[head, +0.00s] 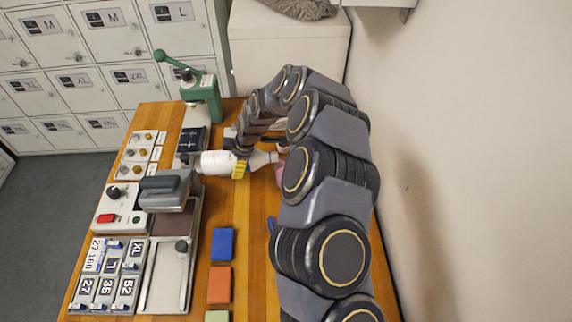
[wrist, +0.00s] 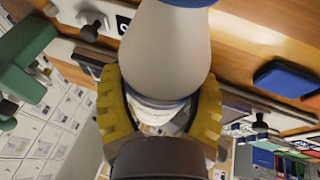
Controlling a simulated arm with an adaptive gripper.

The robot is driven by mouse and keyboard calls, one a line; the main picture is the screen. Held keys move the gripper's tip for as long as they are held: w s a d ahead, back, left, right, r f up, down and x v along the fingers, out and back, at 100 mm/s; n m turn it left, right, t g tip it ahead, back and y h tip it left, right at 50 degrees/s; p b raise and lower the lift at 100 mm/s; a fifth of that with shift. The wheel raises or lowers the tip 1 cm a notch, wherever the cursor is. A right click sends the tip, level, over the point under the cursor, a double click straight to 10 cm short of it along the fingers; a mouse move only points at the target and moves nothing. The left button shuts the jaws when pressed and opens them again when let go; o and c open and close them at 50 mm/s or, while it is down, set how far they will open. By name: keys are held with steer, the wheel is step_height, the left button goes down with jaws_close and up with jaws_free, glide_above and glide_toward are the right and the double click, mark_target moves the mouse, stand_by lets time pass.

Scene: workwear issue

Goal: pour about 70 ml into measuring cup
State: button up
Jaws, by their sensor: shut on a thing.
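My gripper (head: 239,168) has yellow fingers and is shut around a whitish bottle (head: 215,163). The bottle lies nearly on its side above the table, with its narrowing end to the right. In the wrist view my gripper (wrist: 160,108) grips the bottle (wrist: 168,55) from both sides; a printed label shows between the fingers. A pinkish thing (head: 281,170) at the narrow end is mostly hidden by my arm; it may be the measuring cup, but I cannot tell. No liquid stream or level is visible.
A grey press (head: 168,190) stands left of the bottle on the wooden table (head: 255,265). A green lever press (head: 203,90) is behind. Blue (head: 223,244) and orange (head: 219,285) blocks lie in front. Number plates (head: 105,275) are at left, lockers (head: 110,25) behind, a wall at right.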

steer(key=shift+s+a+f+h, duration=0.1)
steer(key=shift+a+f+h, duration=0.1)
steer(key=shift+f+h, duration=0.45)
steer(key=shift+s+a+f+h, duration=0.1)
steer(key=shift+a+f+h, duration=0.05)
steer(key=shift+f+h, duration=0.5)
steer(key=shift+w+r, duration=0.1)
steer(key=shift+r, duration=0.15)
stand_by(1.0)
